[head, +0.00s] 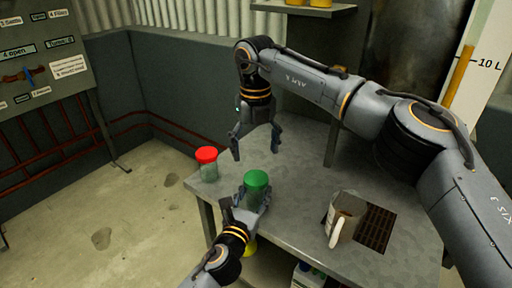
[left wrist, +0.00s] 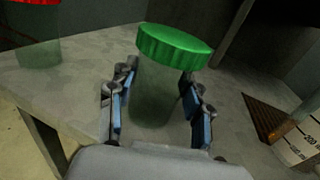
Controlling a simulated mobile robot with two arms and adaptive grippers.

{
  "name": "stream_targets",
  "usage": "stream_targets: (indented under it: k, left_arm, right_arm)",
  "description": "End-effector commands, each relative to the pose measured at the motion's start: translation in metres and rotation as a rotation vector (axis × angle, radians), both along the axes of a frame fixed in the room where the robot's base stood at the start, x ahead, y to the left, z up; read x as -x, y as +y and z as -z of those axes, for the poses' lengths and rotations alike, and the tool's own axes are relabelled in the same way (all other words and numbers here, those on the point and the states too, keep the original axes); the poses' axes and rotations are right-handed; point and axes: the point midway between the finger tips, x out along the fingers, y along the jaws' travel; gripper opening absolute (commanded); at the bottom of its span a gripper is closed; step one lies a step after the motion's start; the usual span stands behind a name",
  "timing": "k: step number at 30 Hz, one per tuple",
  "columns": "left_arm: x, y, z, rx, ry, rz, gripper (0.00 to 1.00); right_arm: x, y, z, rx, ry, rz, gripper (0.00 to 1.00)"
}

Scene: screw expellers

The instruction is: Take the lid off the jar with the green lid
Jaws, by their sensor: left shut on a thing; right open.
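The jar with the green lid (head: 257,180) stands upright near the front left part of the grey table, its lid on top. My left gripper (head: 246,202) is shut on the jar's clear body, below the lid. In the left wrist view the green lid (left wrist: 174,45) sits on the glass jar body (left wrist: 155,92), between the two fingers (left wrist: 158,105). My right gripper (head: 256,142) hangs open and empty above the table, pointing down, behind the green-lidded jar and apart from it.
A jar with a red lid (head: 207,164) stands at the table's left edge. A measuring jug with a pale handle (head: 344,216) stands at the right, beside a dark grate (head: 376,228) set in the table (head: 300,170). A shelf (head: 303,9) hangs at the back.

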Motion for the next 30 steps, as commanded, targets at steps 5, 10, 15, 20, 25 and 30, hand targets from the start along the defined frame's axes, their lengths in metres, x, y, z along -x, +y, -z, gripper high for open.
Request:
stream_targets:
  k: [5,10,15,20,25,30]
  left_arm:
    - [0.0,0.0001,0.0003,0.0,0.0,0.0,0.0]
    - [0.0,0.0001,0.0003,0.0,0.0,0.0,0.0]
    - [0.0,0.0,0.0002,0.0,0.0,0.0,0.0]
    - [0.0,0.0,0.0002,0.0,0.0,0.0,0.0]
    - [0.0,0.0,0.0002,0.0,0.0,0.0,0.0]
    - [0.0,0.0,0.0002,0.0,0.0,0.0,0.0]
  right_arm:
    - [-0.0002,0.0002,0.0002,-0.001,0.0,0.408,0.78]
    - [-0.0002,0.0002,-0.0001,-0.001,0.0,0.8,0.78]
    - [-0.0003,-0.0002,0.0,0.0,-0.001,1.193,0.78]
    - [-0.0003,-0.0004,0.0001,0.001,-0.001,1.556,0.78]
    - [-0.0006,-0.0008,0.0003,0.001,-0.001,1.873,0.78]
    - [-0.0007,-0.0008,0.0,0.0,-0.001,2.06,0.78]
